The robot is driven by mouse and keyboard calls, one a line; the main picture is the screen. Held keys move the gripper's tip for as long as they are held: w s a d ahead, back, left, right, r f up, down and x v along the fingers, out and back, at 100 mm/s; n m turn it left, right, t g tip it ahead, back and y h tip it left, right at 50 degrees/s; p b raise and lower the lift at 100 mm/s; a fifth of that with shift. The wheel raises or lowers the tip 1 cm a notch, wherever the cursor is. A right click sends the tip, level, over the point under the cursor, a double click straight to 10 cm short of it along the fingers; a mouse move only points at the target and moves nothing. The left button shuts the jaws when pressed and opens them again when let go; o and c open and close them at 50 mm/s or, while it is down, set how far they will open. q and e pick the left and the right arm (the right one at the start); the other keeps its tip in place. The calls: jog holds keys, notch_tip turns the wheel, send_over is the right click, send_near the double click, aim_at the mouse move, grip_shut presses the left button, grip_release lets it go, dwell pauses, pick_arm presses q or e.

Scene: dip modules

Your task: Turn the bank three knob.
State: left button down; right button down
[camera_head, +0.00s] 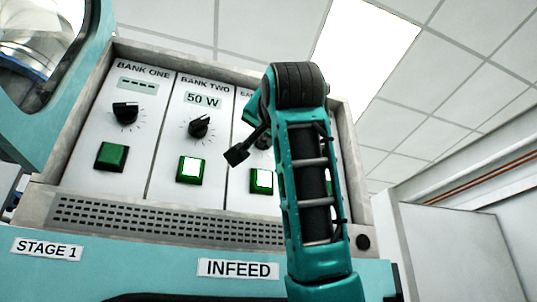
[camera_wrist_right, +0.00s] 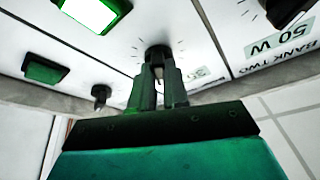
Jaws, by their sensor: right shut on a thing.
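The bank three knob (camera_wrist_right: 157,52) is a dark round knob on the white panel, seen upside down in the right wrist view. My right gripper (camera_wrist_right: 159,68) is shut on it, one finger on each side, and the fingers hide part of it. In the head view my right gripper (camera_head: 262,136) is at the third panel, and my arm covers most of that bank, including much of its label. The lit green-framed button (camera_head: 261,181) below the knob shows beside my arm. My left gripper is in neither view.
To the left are the bank two knob (camera_head: 199,126), with a 50 W display and lit button (camera_head: 190,170), and the bank one knob (camera_head: 126,112), with a dashed display and unlit green button (camera_head: 111,156). Another knob (camera_wrist_right: 101,92) and unlit button (camera_wrist_right: 45,70) lie beyond bank three.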

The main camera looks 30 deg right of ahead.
jog(key=m+g, duration=0.1)
jog(key=m, duration=0.3)
jog(key=m+g+h, duration=0.1)
jog(key=m+g, duration=0.1)
jog(key=m, duration=0.3)
jog(key=m+g, duration=0.2)
jog(key=m, duration=0.3)
jog(key=shift+a+r+h, duration=0.3)
jog(key=shift+r, duration=0.1)
jog(key=c, duration=1.1)
grip_release()
jog(key=v, duration=1.3)
jog(key=shift+r, duration=0.25)
jog(key=shift+w, duration=0.1)
